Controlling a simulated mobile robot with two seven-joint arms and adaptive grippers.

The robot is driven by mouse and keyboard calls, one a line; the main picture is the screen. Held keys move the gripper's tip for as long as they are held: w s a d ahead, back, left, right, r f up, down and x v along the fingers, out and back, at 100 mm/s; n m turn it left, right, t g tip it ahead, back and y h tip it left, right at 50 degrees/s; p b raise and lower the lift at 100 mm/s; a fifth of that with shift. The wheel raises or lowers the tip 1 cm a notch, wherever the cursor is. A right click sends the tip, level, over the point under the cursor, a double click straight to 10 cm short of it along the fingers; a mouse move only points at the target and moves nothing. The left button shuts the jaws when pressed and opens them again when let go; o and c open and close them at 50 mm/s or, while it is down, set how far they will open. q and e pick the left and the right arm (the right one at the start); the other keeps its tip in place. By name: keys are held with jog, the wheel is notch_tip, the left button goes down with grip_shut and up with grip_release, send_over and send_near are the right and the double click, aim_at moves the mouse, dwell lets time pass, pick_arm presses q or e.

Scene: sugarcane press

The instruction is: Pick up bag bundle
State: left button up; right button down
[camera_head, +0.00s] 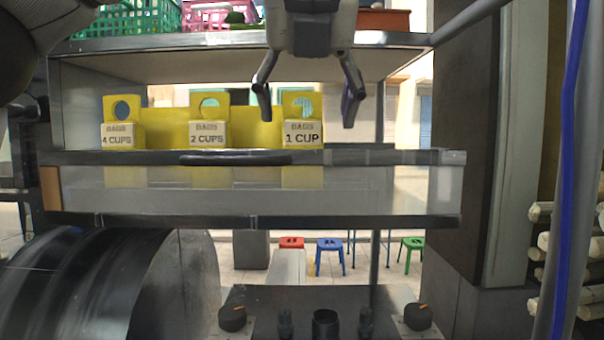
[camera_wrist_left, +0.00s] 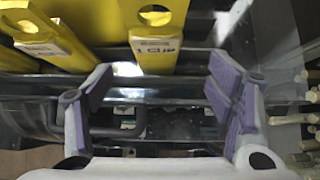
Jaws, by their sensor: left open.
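Three yellow bag bundles stand in a row on the shelf: one labelled 4 CUPS (camera_head: 123,134), one labelled 2 CUPS (camera_head: 207,133) and one labelled 1 CUP (camera_head: 302,134). My left gripper (camera_head: 307,115) hangs from above, fingers down and spread, in front of the 1 CUP bundle in the head view. In the left wrist view the open fingers (camera_wrist_left: 160,98) have nothing between them. The 1 CUP bundle (camera_wrist_left: 155,20) lies beyond them at the top, with the 2 CUPS bundle (camera_wrist_left: 55,45) to its left. My right gripper is in neither view.
A clear-fronted rail (camera_head: 395,158) runs along the shelf's front below the bundles. An upper shelf (camera_head: 160,42) holds a green crate (camera_head: 125,19) and a pink crate (camera_head: 207,15). A dark drum (camera_head: 90,285) is below left; pale canes (camera_head: 560,245) are stacked at right.

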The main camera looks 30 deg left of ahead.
pick_arm(q)
jog(key=x, duration=0.7)
jog(key=b+x, duration=0.1)
jog(key=x, duration=0.2)
jog(key=shift+s+a+f, duration=0.1)
jog(key=shift+a+f, duration=0.1)
jog(key=shift+f, duration=0.35)
jog(key=shift+r, duration=0.2)
jog(key=shift+c, duration=0.2)
jog(key=c, duration=1.4)
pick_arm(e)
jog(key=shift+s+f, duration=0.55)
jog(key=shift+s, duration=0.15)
